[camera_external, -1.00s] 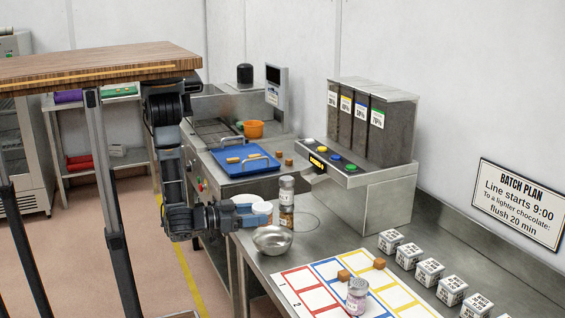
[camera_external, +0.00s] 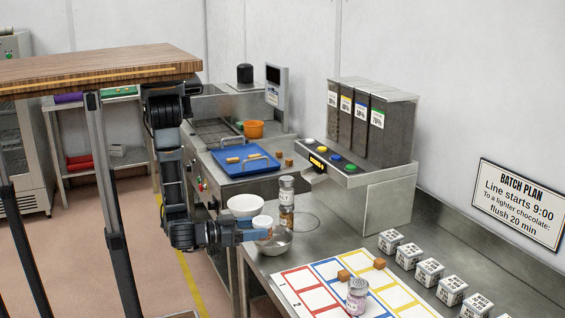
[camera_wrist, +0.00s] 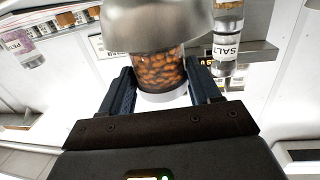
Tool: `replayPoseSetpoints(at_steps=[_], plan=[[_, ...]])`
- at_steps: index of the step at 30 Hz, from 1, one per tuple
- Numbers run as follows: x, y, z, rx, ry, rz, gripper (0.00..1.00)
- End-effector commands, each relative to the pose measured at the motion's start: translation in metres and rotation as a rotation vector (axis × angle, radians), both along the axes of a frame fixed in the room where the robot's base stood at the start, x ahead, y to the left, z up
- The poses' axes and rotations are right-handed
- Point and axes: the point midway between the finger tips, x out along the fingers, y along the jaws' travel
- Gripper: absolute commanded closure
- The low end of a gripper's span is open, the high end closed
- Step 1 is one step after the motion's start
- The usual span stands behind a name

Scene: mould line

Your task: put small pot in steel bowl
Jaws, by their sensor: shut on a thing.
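My gripper (camera_external: 256,232) is shut on a small pot (camera_external: 262,222), which has a white lid and brown bean-like contents. In the wrist view, the pot (camera_wrist: 160,72) sits between the two dark fingers of my gripper (camera_wrist: 163,88). The steel bowl (camera_external: 277,246) stands on the steel table, with the pot at its left rim side and above it. In the wrist view, which looks upside down, the bowl (camera_wrist: 155,22) covers the pot's lower end, so I cannot tell whether that end is inside the bowl.
A salt shaker (camera_external: 287,187) above an amber-filled jar (camera_external: 287,217) stands close behind the bowl. The shaker shows in the wrist view (camera_wrist: 227,50). A white bowl (camera_external: 246,204) is behind my gripper. A coloured grid mat (camera_external: 300,285) lies at the right front.

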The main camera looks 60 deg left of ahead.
Motion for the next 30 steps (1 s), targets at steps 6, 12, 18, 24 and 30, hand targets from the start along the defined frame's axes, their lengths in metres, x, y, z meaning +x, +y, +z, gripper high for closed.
replayPoseSetpoints(at_steps=[6, 12, 18, 24, 30], plan=[[0.000, 0.000, -0.002, 0.000, 0.000, 0.000, 0.37], [0.000, 0.000, -0.002, 0.000, 0.000, 0.000, 0.18], [0.000, 0.000, -0.002, 0.000, 0.000, 0.000, 0.12], [0.000, 0.000, 0.002, 0.000, 0.000, -0.001, 0.12], [-0.012, 0.000, 0.009, -0.001, -0.001, -0.005, 0.12]])
